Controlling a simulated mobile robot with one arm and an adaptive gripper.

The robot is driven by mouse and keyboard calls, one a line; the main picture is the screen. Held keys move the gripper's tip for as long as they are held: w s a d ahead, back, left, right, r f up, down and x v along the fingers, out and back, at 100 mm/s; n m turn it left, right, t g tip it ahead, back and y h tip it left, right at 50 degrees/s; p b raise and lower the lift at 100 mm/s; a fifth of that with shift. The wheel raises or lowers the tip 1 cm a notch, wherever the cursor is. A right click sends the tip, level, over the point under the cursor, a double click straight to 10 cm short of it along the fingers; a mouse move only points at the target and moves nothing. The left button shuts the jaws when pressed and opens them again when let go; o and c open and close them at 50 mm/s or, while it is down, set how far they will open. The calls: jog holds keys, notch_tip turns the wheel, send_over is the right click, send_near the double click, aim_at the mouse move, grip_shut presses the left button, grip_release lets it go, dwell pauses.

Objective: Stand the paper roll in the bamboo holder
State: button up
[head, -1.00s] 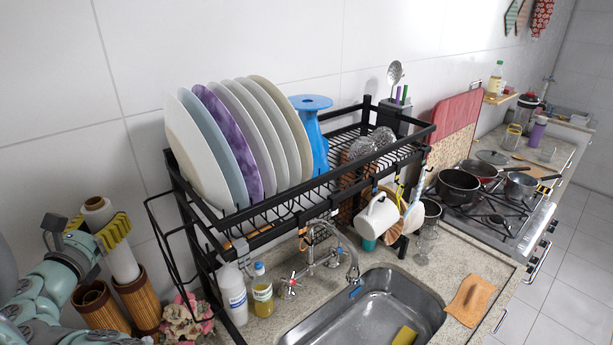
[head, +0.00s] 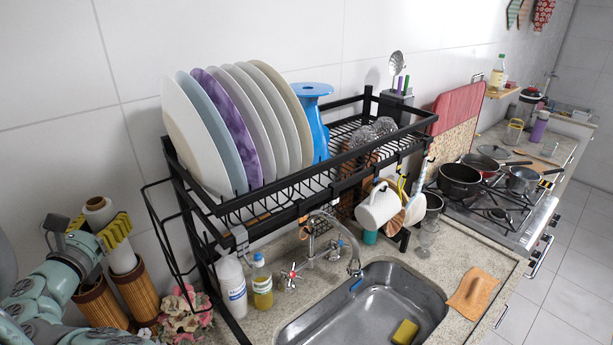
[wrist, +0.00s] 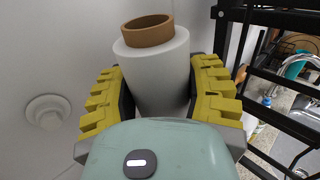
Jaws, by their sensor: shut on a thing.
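The paper roll (head: 122,258) is white with a brown cardboard core and stands nearly upright, slightly tilted, at the lower left of the head view. My gripper (head: 100,228) is shut on its upper part, with yellow ridged fingers on both sides. The wrist view shows the roll (wrist: 160,65) between the fingers (wrist: 158,85), its core end upward. The bamboo holder (head: 139,296) is a brown slatted cylinder directly below the roll. The roll's lower end meets its mouth in the head view; I cannot tell how far it is inside. The wrist view hides the holder.
A second brown bamboo cylinder (head: 98,304) stands left of the holder. Pink flowers (head: 182,315) are close on its right. The black rack (head: 178,205) with plates rises right of the roll, its side frame near my gripper. The wall is behind.

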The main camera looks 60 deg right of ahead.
jog(key=o, duration=1.4)
